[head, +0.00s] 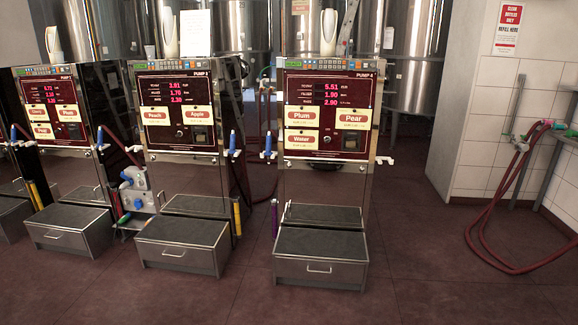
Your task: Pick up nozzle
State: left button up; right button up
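Several nozzles hang on the sides of the pumps. One blue-topped nozzle (268,142) sits at the left side of the right pump. Another blue-topped nozzle (233,142) sits at the right side of the middle pump. The left pump has blue-topped nozzles at its left (14,134) and right (99,138) sides. Lower down are a purple tube-like part (274,218), a yellow one (237,218) and another yellow one (35,196); I cannot tell whether these are nozzles. Neither of my grippers is in view.
Three pumps stand in a row: left (54,152), middle (181,166) and right (325,166). Each has a grey drawer box (320,270) at its foot. Red hoses (490,240) hang at the right wall and loop onto the floor. Open floor (420,270) lies between.

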aim_at(234, 138)
jog(key=i+j+u, duration=0.2)
jog(key=i+u, duration=0.2)
jog(key=i, duration=0.35)
jog(key=i+u, duration=0.4)
jog(key=i, duration=0.3)
jog(key=i+l+u, duration=0.3)
jog(key=i+u, duration=0.15)
jog(key=i, duration=0.3)
jog(key=i+z, duration=0.1)
jog(key=i, duration=0.35)
jog(key=i+j+z, duration=0.15)
jog(key=i, duration=0.35)
jog(key=i+j+z, duration=0.1)
jog(key=i, duration=0.35)
